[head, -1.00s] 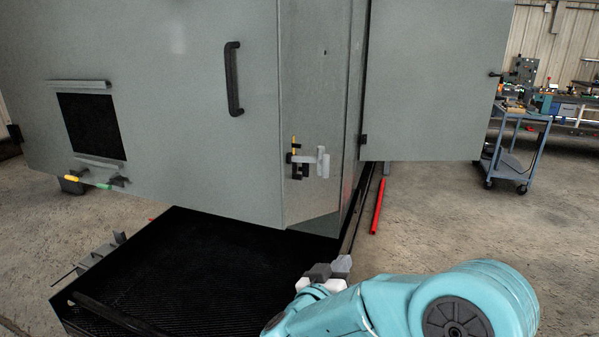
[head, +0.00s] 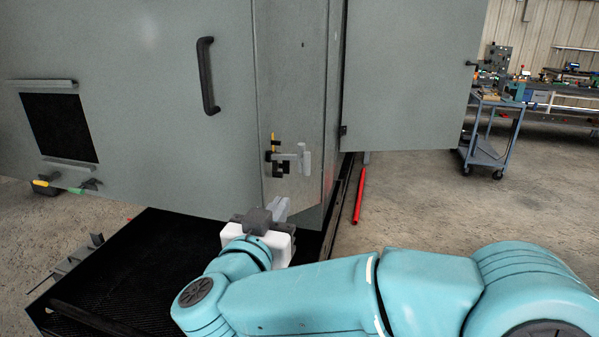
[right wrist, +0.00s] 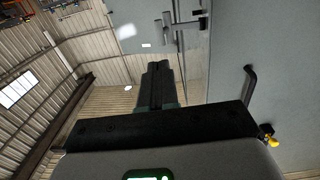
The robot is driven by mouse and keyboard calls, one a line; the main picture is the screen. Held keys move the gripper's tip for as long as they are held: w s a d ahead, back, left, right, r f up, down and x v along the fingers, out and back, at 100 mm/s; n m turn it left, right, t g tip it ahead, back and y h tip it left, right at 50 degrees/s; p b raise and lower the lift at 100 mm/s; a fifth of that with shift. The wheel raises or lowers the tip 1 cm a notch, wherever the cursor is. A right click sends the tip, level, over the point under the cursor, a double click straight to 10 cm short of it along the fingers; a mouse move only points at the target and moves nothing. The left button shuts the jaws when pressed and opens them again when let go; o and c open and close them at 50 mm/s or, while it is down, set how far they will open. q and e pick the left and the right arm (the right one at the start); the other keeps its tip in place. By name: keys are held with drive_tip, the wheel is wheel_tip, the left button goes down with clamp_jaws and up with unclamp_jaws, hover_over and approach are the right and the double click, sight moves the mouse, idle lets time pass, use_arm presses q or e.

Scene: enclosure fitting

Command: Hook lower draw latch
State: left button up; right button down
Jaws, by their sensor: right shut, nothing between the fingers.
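A draw latch (head: 288,160) sits on the lower corner of the grey enclosure. It has black parts, a slim yellow piece at its left and a light grey bracket at its right. It also shows at the top of the right wrist view (right wrist: 182,25). Whether it is hooked is too small to tell. My right gripper (head: 280,206) is below the latch and apart from it in the head view. In the right wrist view its dark fingers (right wrist: 158,72) are together and empty, pointing toward the latch side. My left gripper is in neither view.
The enclosure front carries a black handle (head: 208,76). An open grey door panel (head: 408,80) stands to the right. A black ribbed platform (head: 150,250) lies below. A red bar (head: 359,195) and a blue cart (head: 490,140) are on the right, with clear floor between.

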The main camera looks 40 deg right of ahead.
drive_tip(key=p, duration=0.3)
approach(306, 166)
drive_tip(key=x, duration=0.6)
drive_tip(key=shift+w+d, duration=0.25)
drive_tip(key=shift+d, duration=0.05)
